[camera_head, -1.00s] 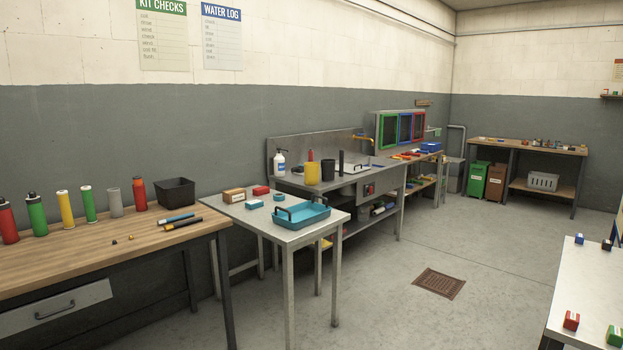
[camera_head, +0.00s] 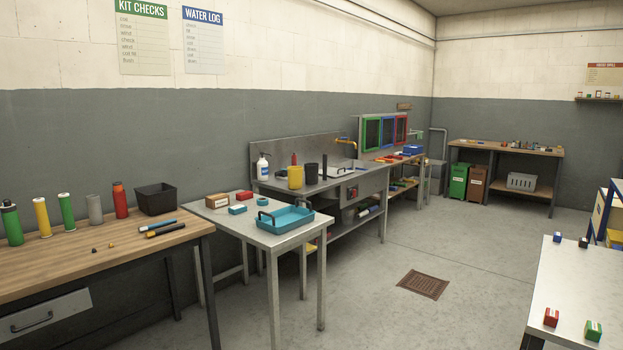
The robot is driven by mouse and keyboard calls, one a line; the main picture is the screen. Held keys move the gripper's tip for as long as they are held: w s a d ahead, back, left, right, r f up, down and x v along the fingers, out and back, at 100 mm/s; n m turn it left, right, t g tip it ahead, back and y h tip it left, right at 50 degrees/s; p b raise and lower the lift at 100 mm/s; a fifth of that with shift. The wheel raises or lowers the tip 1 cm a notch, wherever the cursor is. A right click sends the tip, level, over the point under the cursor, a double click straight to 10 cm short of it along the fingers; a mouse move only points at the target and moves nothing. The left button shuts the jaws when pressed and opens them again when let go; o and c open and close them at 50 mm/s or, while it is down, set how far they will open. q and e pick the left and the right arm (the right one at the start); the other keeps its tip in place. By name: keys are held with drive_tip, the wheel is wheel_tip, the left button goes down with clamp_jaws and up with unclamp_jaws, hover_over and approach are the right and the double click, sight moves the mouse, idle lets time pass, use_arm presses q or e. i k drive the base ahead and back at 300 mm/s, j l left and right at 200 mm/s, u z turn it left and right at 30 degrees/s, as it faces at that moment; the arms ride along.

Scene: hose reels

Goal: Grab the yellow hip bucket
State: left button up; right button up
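A yellow bucket-shaped container (camera_head: 295,178) stands upright on the steel sink counter (camera_head: 330,183) against the left wall, well ahead of me. It is small in the view, so its handle and fine details cannot be made out. A white pump bottle (camera_head: 262,167) stands to its left, a red bottle shows just behind it, and a dark cup (camera_head: 312,173) stands to its right. Neither of my grippers shows in the head view.
A small steel table (camera_head: 258,232) with a teal tray (camera_head: 287,219) stands before the sink counter. A wooden workbench (camera_head: 60,262) is at left, a white table (camera_head: 575,285) at right. The floor between is open, with a brown drain grate (camera_head: 423,284).

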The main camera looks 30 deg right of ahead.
sight(295, 173)
drive_tip(key=i+l+u, duration=0.2)
drive_tip(key=i+l, duration=0.5)
drive_tip(key=i+l+u, duration=0.2)
drive_tip(key=i+l, duration=0.5)
drive_tip(key=l, duration=0.15)
